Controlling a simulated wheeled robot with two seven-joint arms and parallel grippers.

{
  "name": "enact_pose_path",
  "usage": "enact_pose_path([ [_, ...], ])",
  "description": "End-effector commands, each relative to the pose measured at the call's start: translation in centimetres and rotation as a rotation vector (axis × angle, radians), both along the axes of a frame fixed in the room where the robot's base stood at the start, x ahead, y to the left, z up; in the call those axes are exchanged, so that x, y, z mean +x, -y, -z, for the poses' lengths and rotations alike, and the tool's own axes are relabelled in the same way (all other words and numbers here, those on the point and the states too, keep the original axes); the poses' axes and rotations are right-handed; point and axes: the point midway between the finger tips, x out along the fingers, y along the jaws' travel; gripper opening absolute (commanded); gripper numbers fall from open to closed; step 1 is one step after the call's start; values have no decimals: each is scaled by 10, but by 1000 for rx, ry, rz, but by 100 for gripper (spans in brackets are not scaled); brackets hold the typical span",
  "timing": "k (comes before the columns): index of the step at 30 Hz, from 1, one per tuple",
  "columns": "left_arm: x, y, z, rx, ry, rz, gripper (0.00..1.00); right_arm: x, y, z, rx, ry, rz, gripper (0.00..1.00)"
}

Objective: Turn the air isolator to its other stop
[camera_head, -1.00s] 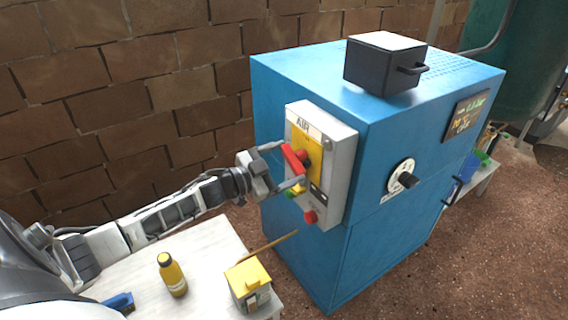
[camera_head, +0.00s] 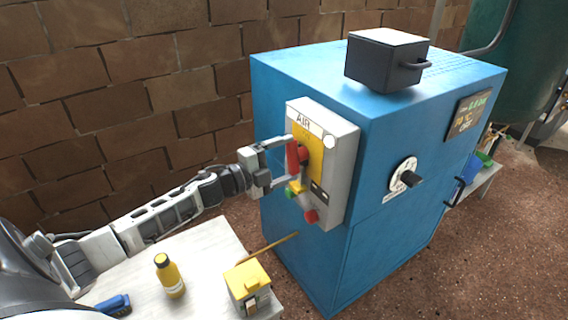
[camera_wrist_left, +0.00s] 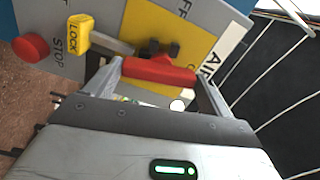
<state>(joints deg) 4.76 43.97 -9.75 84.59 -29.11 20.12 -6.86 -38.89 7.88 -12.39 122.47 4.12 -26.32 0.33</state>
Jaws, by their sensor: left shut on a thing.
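The air isolator is a red handle (camera_head: 298,157) on a yellow plate (camera_head: 314,160), fixed to a grey panel (camera_head: 342,180) marked AIR on the blue cabinet. The handle stands nearly upright in the head view. My left gripper (camera_head: 296,169) is shut on it, one finger at each end. In the left wrist view the red handle (camera_wrist_left: 160,71) lies crosswise between the fingers of the gripper (camera_wrist_left: 160,80). My right gripper is not in view.
A red STOP button (camera_head: 310,216) and a green button (camera_head: 290,194) are low on the panel. A white lamp (camera_head: 329,142) is at its upper right. A yellow bottle (camera_head: 170,277) and a yellow-topped box (camera_head: 247,284) stand on the pale table (camera_head: 205,255).

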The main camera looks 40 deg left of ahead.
Motion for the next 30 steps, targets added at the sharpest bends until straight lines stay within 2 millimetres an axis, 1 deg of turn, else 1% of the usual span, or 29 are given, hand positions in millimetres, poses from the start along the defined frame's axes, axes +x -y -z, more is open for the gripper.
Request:
enact_pose_path([
  [1,0,1,2,28,12,3,59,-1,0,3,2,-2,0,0],
  [5,0,1,1,93,39,2,59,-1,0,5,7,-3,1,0],
  [12,0,1,1,165,69,3,59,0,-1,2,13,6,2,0],
  [28,-1,1,1,191,77,3,59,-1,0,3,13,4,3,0],
  [29,-1,1,1,191,77,3,84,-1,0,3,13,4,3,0],
  [30,-1,1,1,191,77,3,96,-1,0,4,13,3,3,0],
])
